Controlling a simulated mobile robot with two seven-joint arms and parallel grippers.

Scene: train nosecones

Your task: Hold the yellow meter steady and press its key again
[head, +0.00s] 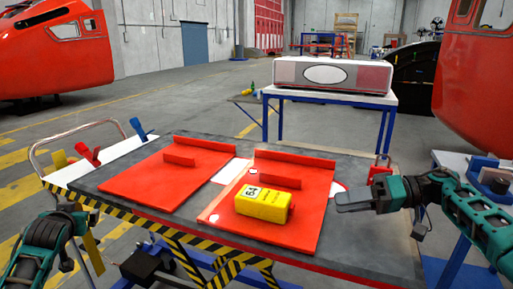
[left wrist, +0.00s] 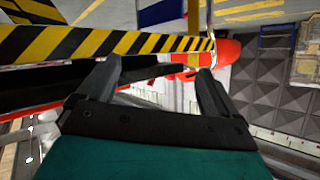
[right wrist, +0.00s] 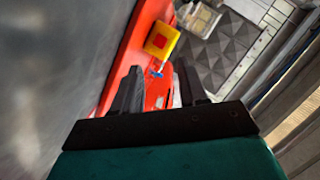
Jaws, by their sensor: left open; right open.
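The yellow meter (head: 265,205) lies on the right-hand red panel (head: 305,225), with a white label marked 64 at its left end and a small red part at its right end. In the right wrist view a yellow box with a red square (right wrist: 161,40), which looks like the meter's end, lies beyond the fingers. My right gripper (head: 341,201) is open and empty, to the right of the meter and apart from it. My left arm is at the lower left in the head view; the left wrist view shows its gripper (left wrist: 158,75) open and empty, away from the meter.
The dark table (head: 385,255) has a striped front edge. A second red panel (head: 165,175) lies to the left, with red and blue clamps (head: 138,128) beyond. A raised red bar (head: 280,180) stands just behind the meter. A white-topped table (head: 340,95) stands farther back.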

